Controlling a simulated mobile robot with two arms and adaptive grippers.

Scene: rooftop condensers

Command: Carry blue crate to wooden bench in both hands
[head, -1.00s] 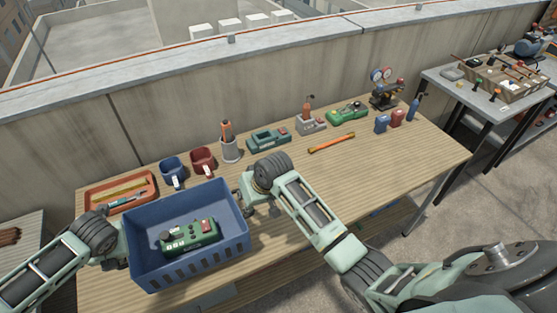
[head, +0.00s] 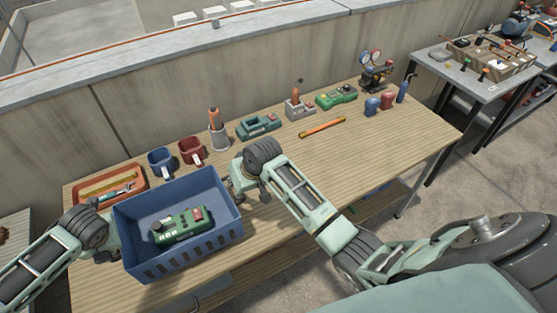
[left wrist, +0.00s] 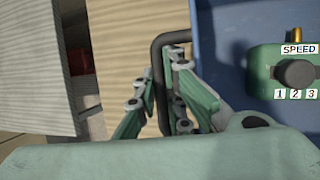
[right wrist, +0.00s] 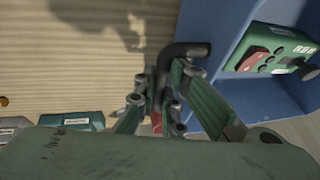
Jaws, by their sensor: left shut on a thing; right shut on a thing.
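The blue crate (head: 190,255) is over the front left part of the wooden bench (head: 330,170), with a green control box (head: 181,229) inside. I cannot tell whether its base touches the bench top. My left gripper (head: 108,248) is shut on the crate's left dark handle, which shows in the left wrist view (left wrist: 158,60). My right gripper (head: 238,190) is shut on the handle at the other end, a dark bar in the right wrist view (right wrist: 185,49). The crate looks about level.
Behind the crate are an orange tray (head: 140,193), a blue mug (head: 161,161) and a red mug (head: 191,150). Several tools line the bench's back edge. The bench's right front is clear. A grey table (head: 480,70) stands further right; a wall runs behind.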

